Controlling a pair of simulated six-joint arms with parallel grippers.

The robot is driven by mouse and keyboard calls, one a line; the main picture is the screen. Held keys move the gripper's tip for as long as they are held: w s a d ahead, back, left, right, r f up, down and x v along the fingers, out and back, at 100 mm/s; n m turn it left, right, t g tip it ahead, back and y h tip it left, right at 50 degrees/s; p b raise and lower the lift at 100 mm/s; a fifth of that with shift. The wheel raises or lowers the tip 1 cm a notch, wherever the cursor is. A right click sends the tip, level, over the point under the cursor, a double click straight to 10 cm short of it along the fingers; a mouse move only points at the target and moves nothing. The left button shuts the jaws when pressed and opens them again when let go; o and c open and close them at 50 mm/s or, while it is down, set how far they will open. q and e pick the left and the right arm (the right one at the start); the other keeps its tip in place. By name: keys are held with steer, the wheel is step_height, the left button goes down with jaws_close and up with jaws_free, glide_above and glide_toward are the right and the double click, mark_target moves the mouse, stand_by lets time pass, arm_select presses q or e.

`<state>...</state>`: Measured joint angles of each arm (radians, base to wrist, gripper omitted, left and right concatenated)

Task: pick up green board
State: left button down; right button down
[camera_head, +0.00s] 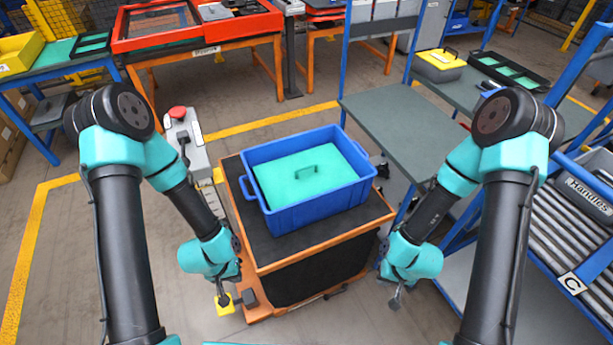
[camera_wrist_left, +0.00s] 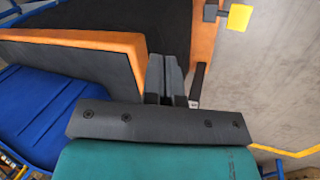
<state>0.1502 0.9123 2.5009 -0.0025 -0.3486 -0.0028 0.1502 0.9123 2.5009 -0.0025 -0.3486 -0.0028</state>
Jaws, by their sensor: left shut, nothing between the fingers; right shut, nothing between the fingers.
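The green board (camera_head: 304,178) lies flat inside a blue bin (camera_head: 318,203). It has a dark handle on its upper face. The bin stands on a dark-topped cart (camera_head: 243,222) with orange edges. My left gripper (camera_head: 223,299) is shut and empty, low beside the cart's front left corner. In the left wrist view its fingers (camera_wrist_left: 165,78) are together near the cart's orange edge (camera_wrist_left: 120,62). My right gripper (camera_head: 395,302) is shut and empty, low beyond the cart's right side. Both grippers are apart from the board and the bin.
A grey post with a red button (camera_head: 178,113) stands left of the cart. A grey-green bench (camera_head: 400,130) with blue posts is behind right. A roller rack (camera_head: 570,195) is at far right. Orange tables (camera_head: 205,48) stand at the back. Floor on the left is clear.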

arm_select(q)
steer(key=c, duration=1.8)
jaws_free()
steer(key=o, duration=0.7)
steer(key=shift+o, duration=0.2)
steer(key=shift+w, duration=0.1)
